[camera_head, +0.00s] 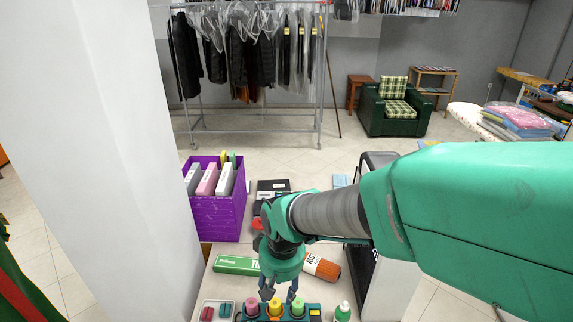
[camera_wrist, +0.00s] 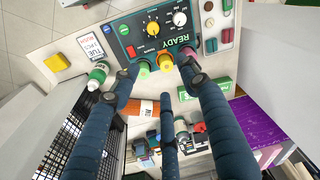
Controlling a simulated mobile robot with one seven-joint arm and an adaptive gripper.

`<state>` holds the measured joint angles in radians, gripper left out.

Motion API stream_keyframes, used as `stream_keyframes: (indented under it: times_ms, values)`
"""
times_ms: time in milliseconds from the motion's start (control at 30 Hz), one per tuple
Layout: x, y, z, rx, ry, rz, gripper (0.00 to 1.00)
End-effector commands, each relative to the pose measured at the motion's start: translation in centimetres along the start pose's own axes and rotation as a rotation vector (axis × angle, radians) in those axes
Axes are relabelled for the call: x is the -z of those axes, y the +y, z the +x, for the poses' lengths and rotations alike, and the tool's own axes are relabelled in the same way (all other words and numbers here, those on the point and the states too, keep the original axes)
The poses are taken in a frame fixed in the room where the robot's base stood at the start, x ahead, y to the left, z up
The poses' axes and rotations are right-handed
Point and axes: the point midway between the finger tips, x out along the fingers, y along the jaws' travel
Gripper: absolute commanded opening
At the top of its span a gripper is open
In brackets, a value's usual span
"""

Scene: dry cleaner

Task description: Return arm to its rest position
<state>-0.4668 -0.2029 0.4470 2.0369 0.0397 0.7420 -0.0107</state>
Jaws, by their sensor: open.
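My green arm reaches in from the right in the head view, with its gripper (camera_head: 279,291) pointing down at the counter's front. The gripper is open, with nothing between its fingers. It is over or just behind a teal control panel (camera_head: 312,318) with pink (camera_head: 252,305), yellow (camera_head: 274,306) and green (camera_head: 297,305) knobs. In the wrist view the dark three-fingered gripper (camera_wrist: 158,72) is spread, its tips close to the knob row. The panel reads READY and has a yellow dial (camera_wrist: 153,29) and a white dial (camera_wrist: 180,18). I cannot tell whether any finger touches a knob.
A green-capped bottle (camera_head: 342,311) and a tray of red pieces (camera_head: 206,314) flank the panel. A green box (camera_head: 236,265) and an orange-brown roll (camera_head: 322,267) lie behind. A purple crate (camera_head: 213,222) stands at left, beside a white pillar (camera_head: 130,150).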

Motion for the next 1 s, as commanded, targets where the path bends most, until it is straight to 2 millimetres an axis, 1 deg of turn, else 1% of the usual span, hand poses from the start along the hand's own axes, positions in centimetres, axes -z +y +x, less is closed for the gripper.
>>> stream_keyframes:
  times_ms: [33,200,367,500,567,700,900,1000]
  values:
    - [-0.5,1.3,-1.9,-0.004,0.025,0.025,0.45]
    - [-2.9,5.0,-7.1,-0.021,0.090,0.098,0.45]
    - [-5.9,7.9,-11.4,-0.041,0.151,0.166,0.45]
    - [-9.0,10.0,-14.7,-0.063,0.203,0.226,0.45]
    - [-10.4,10.8,-15.9,-0.073,0.225,0.251,0.45]
    - [-13.8,12.3,-18.5,-0.100,0.277,0.310,0.45]
    - [-18.3,13.6,-20.9,-0.138,0.337,0.382,0.45]
    - [-19.8,13.8,-21.5,-0.152,0.356,0.405,0.45]
